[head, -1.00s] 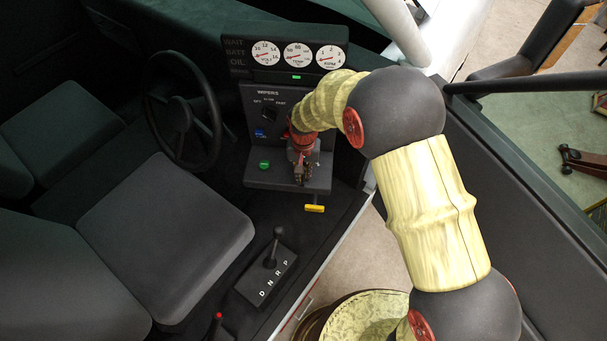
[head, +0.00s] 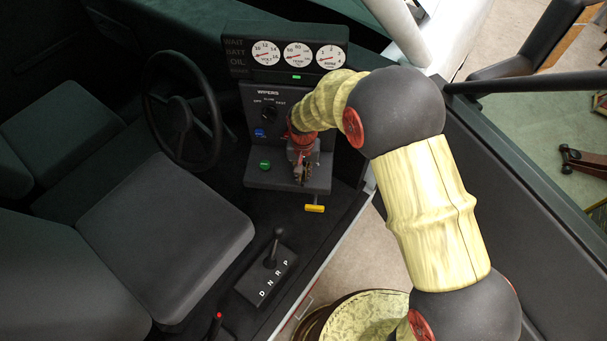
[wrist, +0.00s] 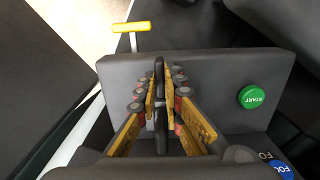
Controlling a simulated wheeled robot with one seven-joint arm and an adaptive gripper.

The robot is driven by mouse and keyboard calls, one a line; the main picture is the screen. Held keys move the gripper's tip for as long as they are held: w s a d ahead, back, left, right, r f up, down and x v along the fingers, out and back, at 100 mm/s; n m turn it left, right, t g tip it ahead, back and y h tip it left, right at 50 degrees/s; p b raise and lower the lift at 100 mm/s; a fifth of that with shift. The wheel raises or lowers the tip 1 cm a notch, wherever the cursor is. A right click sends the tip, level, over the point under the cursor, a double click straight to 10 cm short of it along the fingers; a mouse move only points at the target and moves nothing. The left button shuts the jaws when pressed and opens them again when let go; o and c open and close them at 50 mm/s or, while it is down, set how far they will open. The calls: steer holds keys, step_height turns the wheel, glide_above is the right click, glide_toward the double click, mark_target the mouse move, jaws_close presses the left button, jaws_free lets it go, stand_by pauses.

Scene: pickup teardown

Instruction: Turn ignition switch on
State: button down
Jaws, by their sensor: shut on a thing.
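My gripper (wrist: 161,88) is closed around a thin dark knob (wrist: 160,70) on the front panel, the ignition switch by its place. In the wrist view the two yellow-brown fingers press on both sides of it. The knob stands out from the dark panel (wrist: 220,72), and its labels are hidden. In the head view my gripper (head: 302,170) is at the lower dash ledge (head: 262,180) and covers the switch. A green START button (wrist: 252,97) sits to the right of the fingers in the wrist view; it also shows in the head view (head: 265,165).
A yellow handle (wrist: 132,27) sticks out beyond the panel edge. A wiper knob (head: 269,112), a blue button (head: 260,133) and three gauges (head: 298,55) are above the ledge. The steering wheel (head: 182,117) is to the left, and the gear selector (head: 268,268) stands below.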

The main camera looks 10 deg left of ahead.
mark_target(291, 173)
steer(key=shift+a, duration=0.1)
steer(key=shift+w+a+m+b, duration=0.1)
steer(key=shift+a+m+b, duration=0.2)
steer(key=shift+m, duration=0.5)
steer(key=shift+a+m+b, duration=0.3)
steer(key=shift+m, duration=0.5)
steer(key=shift+w+a+m+b, duration=0.25)
steer(key=shift+a+m, duration=0.1)
steer(key=shift+m, duration=0.5)
steer(key=shift+w+a+m+b, duration=0.1)
steer(key=shift+a+m+b, duration=0.2)
steer(key=shift+m, duration=0.55)
steer(key=shift+w+a+m+b, duration=0.15)
steer(key=shift+w+a+m, duration=0.15)
steer(key=shift+m, duration=0.55)
steer(key=shift+w+a+m+b, duration=0.2)
steer(key=shift+w+a+m, duration=0.05)
steer(key=shift+m, duration=0.55)
steer(key=shift+w+a+m+b, duration=0.15)
steer(key=shift+w+a+m, duration=0.15)
steer(key=shift+m, duration=0.55)
steer(key=shift+w+r+m, duration=0.1)
steer(key=shift+m, duration=0.2)
steer(key=c, duration=1.9)
jaws_free()
step_height(291, 173, up, 12)
steer(key=shift+f, duration=0.1)
